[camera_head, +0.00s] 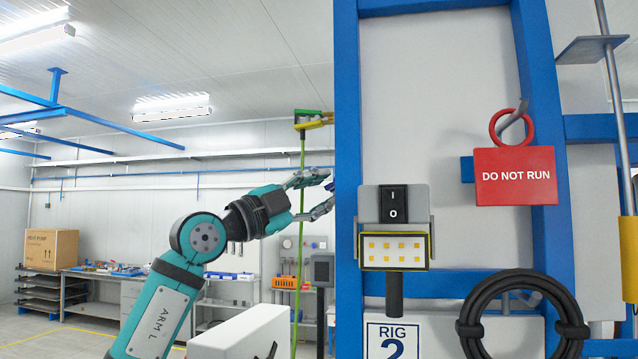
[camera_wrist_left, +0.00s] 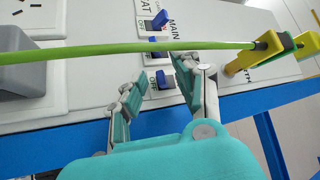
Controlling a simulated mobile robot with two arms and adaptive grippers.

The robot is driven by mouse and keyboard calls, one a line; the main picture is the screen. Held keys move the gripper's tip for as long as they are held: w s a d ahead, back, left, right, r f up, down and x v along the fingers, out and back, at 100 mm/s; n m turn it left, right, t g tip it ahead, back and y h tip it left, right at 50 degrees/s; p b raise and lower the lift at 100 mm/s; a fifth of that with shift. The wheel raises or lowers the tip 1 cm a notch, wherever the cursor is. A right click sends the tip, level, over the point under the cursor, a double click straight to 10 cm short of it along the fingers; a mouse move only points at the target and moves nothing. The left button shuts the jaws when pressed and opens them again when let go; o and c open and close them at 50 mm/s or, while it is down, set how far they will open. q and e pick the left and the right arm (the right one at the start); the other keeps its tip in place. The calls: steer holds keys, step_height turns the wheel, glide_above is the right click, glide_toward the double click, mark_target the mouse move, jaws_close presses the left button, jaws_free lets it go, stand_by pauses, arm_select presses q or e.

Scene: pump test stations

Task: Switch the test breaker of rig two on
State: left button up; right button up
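My left gripper (camera_head: 328,190) reaches toward the hidden left side of the blue frame in the head view. In the left wrist view its fingers (camera_wrist_left: 157,78) are apart, near the lowest of several blue-levered breakers (camera_wrist_left: 164,79) on a pale panel. That lever shows between the fingertips; contact cannot be told. OFF is printed beside it; its name is hidden. Another breaker (camera_wrist_left: 158,20) is marked MAIN. The RIG 2 sign (camera_head: 392,343) is on the frame in the head view. My right gripper is out of view.
A green rod (camera_wrist_left: 130,50) with a yellow-green clamp (camera_wrist_left: 270,52) crosses before the breakers. A red DO NOT RUN tag (camera_head: 515,176) hangs on a blue post (camera_head: 548,120). A black rocker switch (camera_head: 394,203) and a coiled cable (camera_head: 470,330) are on the frame.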

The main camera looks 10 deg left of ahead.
arm_select(q)
steer(key=shift+w+f, duration=0.1)
steer(key=shift+a, duration=0.1)
steer(key=shift+c, duration=0.6)
jaws_close()
steer(key=shift+r+m+g+y, duration=0.65)
steer(key=shift+m+g+y, duration=0.25)
steer(key=shift+m, duration=0.45)
steer(key=shift+r+m+g+y, duration=0.75)
steer(key=shift+m+g, duration=0.2)
steer(key=shift+m, duration=0.35)
steer(key=shift+r+m+g+y, duration=0.6)
steer(key=shift+m+g+y, duration=0.3)
steer(key=shift+m, duration=0.45)
